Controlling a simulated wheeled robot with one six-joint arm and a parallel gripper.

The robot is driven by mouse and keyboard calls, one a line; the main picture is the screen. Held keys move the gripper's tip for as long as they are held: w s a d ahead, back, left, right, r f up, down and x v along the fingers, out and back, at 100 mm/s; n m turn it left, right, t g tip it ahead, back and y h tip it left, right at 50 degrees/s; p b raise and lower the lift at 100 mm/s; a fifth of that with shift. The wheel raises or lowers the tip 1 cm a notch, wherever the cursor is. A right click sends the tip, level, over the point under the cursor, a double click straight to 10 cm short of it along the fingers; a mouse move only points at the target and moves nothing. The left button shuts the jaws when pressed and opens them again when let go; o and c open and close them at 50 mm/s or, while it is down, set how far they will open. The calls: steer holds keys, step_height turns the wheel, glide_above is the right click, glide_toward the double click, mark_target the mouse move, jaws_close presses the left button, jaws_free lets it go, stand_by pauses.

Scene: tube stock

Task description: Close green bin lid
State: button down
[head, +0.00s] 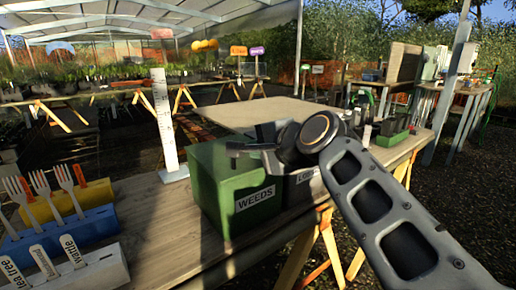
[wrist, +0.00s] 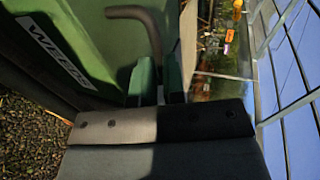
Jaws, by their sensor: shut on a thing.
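The green bin (head: 222,200) labelled WEEDS stands on the wooden table, left of my arm. Its green top (head: 205,152) looks roughly level in the head view; I cannot tell whether the lid is fully seated. My gripper (head: 256,150) is over the bin's top right side. In the wrist view my gripper (wrist: 159,82) is shut on a bent grey handle (wrist: 138,14), which curves up from between the fingers. The bin's green side and its WEEDS label (wrist: 52,52) fill the left of that view. The handle's foot is hidden by the fingers.
A dark grey bin (head: 300,188), its label partly hidden, stands right of the green one. A white ruled post (head: 164,125) is behind left. A bare table top (head: 240,115) lies behind.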

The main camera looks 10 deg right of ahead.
steer(key=shift+f+g, duration=0.3)
steer(key=shift+f, duration=0.45)
steer(key=c, duration=1.2)
jaws_free()
steer(key=shift+s+r, duration=0.1)
steer(key=shift+s, duration=0.05)
